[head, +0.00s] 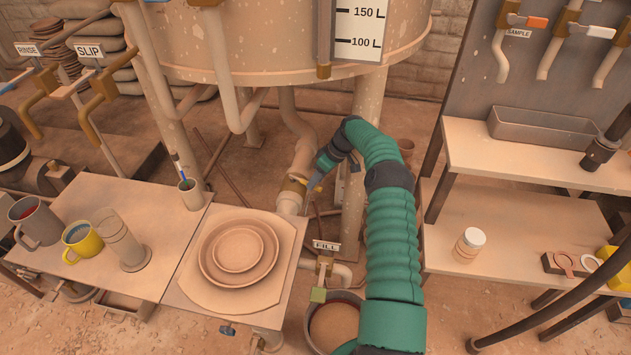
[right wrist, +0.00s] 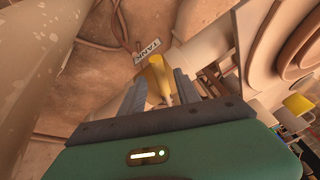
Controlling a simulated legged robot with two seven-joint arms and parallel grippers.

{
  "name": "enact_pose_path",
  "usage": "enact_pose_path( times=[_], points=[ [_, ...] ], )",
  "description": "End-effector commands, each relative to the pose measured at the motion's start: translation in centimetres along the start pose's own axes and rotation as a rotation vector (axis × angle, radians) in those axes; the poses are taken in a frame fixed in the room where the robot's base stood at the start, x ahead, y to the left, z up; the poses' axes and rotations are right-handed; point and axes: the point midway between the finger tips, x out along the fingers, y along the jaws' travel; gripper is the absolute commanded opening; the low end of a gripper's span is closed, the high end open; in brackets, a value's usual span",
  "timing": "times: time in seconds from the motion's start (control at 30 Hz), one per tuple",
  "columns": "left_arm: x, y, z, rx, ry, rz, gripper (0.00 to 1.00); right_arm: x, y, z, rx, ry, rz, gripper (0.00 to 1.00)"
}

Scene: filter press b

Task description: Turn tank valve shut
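The tank valve (head: 293,184) is a brass-coloured fitting on the cream pipe under the big tank, left of my right arm. In the right wrist view the brass part (right wrist: 157,72) shows between the two fingers, with a pale, narrow piece below it, close to the palm. A sign reading TANK (right wrist: 147,53) is just beyond. My right gripper (head: 313,184) reaches down and left to the valve. In the right wrist view its grey fingers (right wrist: 160,88) stand apart on either side of the valve; I cannot tell whether they touch it. My left gripper is not in view.
The tank (head: 270,45) hangs above on legs and pipes. A table holding stacked round plates (head: 238,247), mugs and a glass cylinder stands at left. A FILL valve (head: 323,266) sits above a bucket (head: 333,325). Shelves (head: 545,165) stand at right.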

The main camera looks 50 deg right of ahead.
Motion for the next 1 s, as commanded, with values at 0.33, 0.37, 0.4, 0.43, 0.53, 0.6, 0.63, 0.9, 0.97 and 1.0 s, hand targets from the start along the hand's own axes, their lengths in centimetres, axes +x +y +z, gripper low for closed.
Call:
enact_pose_path(
  times=[0.33, 0.37, 0.4, 0.43, 0.53, 0.6, 0.63, 0.9, 0.97, 1.0],
  points=[
    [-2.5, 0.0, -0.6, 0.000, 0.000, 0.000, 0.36, -8.8, 0.1, -0.1, 0.001, 0.000, 0.002, 0.39],
    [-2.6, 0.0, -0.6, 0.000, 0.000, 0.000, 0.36, -9.3, 0.2, -0.1, 0.001, 0.000, 0.003, 0.39],
    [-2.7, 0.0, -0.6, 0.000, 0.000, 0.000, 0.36, -9.8, 0.2, -0.1, 0.001, -0.001, 0.002, 0.39],
    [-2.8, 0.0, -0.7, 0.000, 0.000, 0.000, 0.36, -10.1, 0.2, -0.1, 0.001, -0.001, 0.001, 0.39],
    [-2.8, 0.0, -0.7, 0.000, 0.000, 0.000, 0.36, -10.7, 0.2, 0.0, 0.001, -0.002, 0.000, 0.39],
    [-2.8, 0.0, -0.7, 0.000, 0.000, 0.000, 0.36, -10.7, 0.2, 0.1, 0.001, -0.002, 0.000, 0.39],
    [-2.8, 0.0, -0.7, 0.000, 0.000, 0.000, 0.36, -10.7, 0.2, 0.1, 0.001, -0.002, 0.000, 0.39],
    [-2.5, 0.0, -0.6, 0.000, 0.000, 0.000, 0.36, -9.9, 0.6, 0.4, -0.009, -0.014, 0.029, 0.20],
    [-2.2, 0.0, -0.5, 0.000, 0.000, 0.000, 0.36, -8.7, 1.3, 0.9, -0.028, -0.032, 0.078, 0.13],
    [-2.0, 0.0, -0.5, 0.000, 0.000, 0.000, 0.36, -7.6, 2.0, 1.5, -0.049, -0.048, 0.125, 0.07]
  ],
)
